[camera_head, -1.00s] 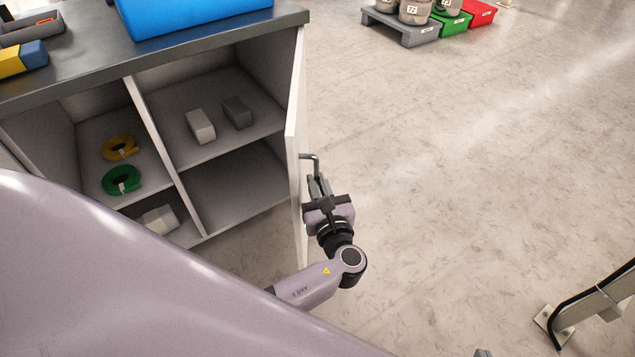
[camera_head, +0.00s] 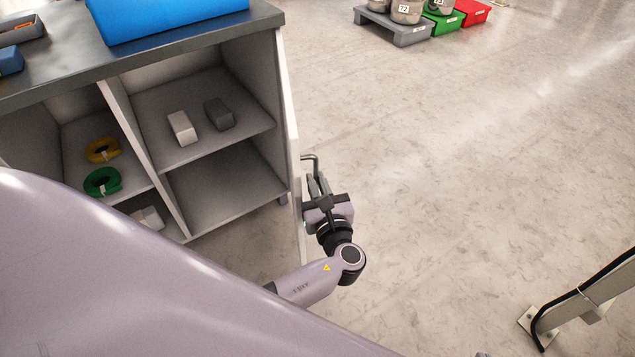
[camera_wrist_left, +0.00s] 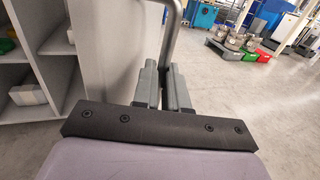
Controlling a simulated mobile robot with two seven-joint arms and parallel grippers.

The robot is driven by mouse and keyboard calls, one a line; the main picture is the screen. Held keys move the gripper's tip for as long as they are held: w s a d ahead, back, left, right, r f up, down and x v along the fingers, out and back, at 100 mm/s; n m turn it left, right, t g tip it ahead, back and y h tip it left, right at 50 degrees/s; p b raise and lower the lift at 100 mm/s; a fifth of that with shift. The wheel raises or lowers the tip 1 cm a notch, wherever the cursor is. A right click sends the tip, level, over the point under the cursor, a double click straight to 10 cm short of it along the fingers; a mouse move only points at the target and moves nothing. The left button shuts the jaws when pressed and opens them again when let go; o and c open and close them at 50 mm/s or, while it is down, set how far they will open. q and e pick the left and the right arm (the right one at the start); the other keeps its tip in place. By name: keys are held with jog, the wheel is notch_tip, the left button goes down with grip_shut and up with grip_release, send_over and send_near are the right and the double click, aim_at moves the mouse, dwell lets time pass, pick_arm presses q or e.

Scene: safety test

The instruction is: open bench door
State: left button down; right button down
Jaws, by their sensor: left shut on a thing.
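The bench (camera_head: 180,55) stands at the left in the head view with its right-hand compartments uncovered. Its white door (camera_head: 291,130) is swung wide open and seen nearly edge-on at the bench's right side. A grey bar handle (camera_head: 311,158) sticks out from the door's outer face. My left gripper (camera_head: 316,184) is shut on this handle. In the left wrist view the gripper fingers (camera_wrist_left: 164,88) close around the lower part of the handle (camera_wrist_left: 171,35), with the door panel (camera_wrist_left: 100,50) to the left. My right gripper is not in view.
The shelves hold a white block (camera_head: 182,128), a dark grey block (camera_head: 219,114), a yellow ring (camera_head: 103,151) and a green ring (camera_head: 102,182). A blue bin (camera_head: 170,15) sits on the bench top. A metal post foot (camera_head: 540,325) stands at lower right. Floor between is clear.

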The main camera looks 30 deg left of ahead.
pick_arm(q)
jog(key=shift+w+a+r, duration=0.15)
jog(key=shift+a+r, duration=0.05)
jog(key=shift+a, duration=0.15)
jog(key=c, duration=1.2)
grip_release()
jog(key=shift+o, duration=0.2)
jog(key=shift+d+f, duration=0.1)
